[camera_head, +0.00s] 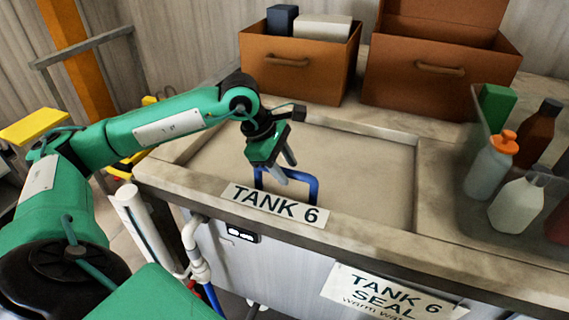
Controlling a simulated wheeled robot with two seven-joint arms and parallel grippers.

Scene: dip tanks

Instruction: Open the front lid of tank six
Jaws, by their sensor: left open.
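Tank six has a flat beige front lid (360,170) set in the worktop, and it lies closed. A blue U-shaped handle (314,188) stands near the lid's front edge, behind the white "TANK 6" label (275,205). My left gripper (287,170) is open, with its fingers pointing down just above and at the handle. I cannot tell whether the fingers touch the handle or stand around it. Part of the handle is hidden behind the gripper. My right gripper is not in view.
Two brown boxes (435,88) stand on the worktop behind the lid. A clear bin with several bottles (490,167) stands at the right. A "TANK 6 SEAL" sign (388,292) hangs on the front. Pipes (196,250) run down the left front corner.

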